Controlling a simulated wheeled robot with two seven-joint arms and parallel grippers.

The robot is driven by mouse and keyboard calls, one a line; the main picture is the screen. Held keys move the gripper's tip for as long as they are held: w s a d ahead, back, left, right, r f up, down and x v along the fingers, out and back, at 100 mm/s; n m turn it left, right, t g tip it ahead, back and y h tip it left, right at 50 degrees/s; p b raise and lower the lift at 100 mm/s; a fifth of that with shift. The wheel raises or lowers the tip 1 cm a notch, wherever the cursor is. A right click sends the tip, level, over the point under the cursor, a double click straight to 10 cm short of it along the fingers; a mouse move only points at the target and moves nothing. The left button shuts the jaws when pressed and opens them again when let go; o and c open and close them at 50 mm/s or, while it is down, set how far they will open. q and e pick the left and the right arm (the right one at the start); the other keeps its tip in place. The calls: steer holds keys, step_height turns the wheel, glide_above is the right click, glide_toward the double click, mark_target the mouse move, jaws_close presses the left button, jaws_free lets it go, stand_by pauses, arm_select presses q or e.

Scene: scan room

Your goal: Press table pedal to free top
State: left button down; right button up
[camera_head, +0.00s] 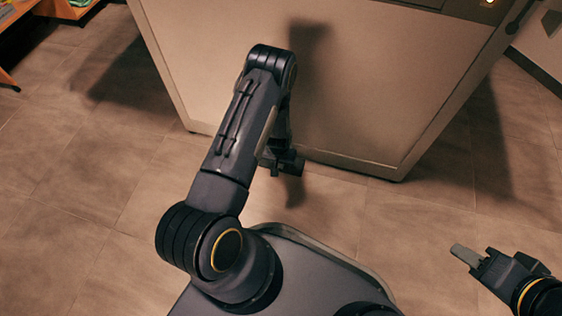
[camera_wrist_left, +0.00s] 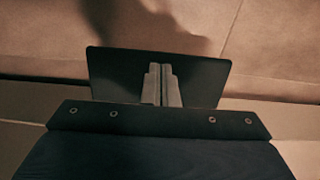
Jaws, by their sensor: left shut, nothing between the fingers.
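A large beige table base (camera_head: 400,80) stands ahead in the head view. A flat black plate, which looks like the pedal (camera_wrist_left: 112,70), juts out low over the floor in the left wrist view. My left gripper (camera_head: 287,168) reaches down in front of the base, partly hidden by its own arm. In the wrist view its grey fingers (camera_wrist_left: 162,70) are together and empty, in front of the plate. I cannot tell if they touch it. The pedal is not clearly visible in the head view. My right gripper (camera_head: 463,254) is at the lower right, away from the base, its opening unclear.
The tiled floor (camera_head: 90,190) is clear at left and between my body and the base. A wooden shelf (camera_head: 75,10) with items stands at the upper left. A wall (camera_head: 545,45) is at the upper right.

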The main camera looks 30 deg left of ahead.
arm_select(q)
steer(key=s, duration=0.2)
steer(key=s+p, duration=0.1)
steer(key=shift+d+r, duration=0.3)
steer(key=shift+d, duration=0.05)
steer(key=shift+r, duration=0.1)
step_height(320, 180, up, 8)
steer(key=p, duration=0.3)
steer(key=shift+s+d+f+p, duration=0.15)
steer(key=shift+s+f+p, duration=0.05)
steer(key=shift+s+p, duration=0.15)
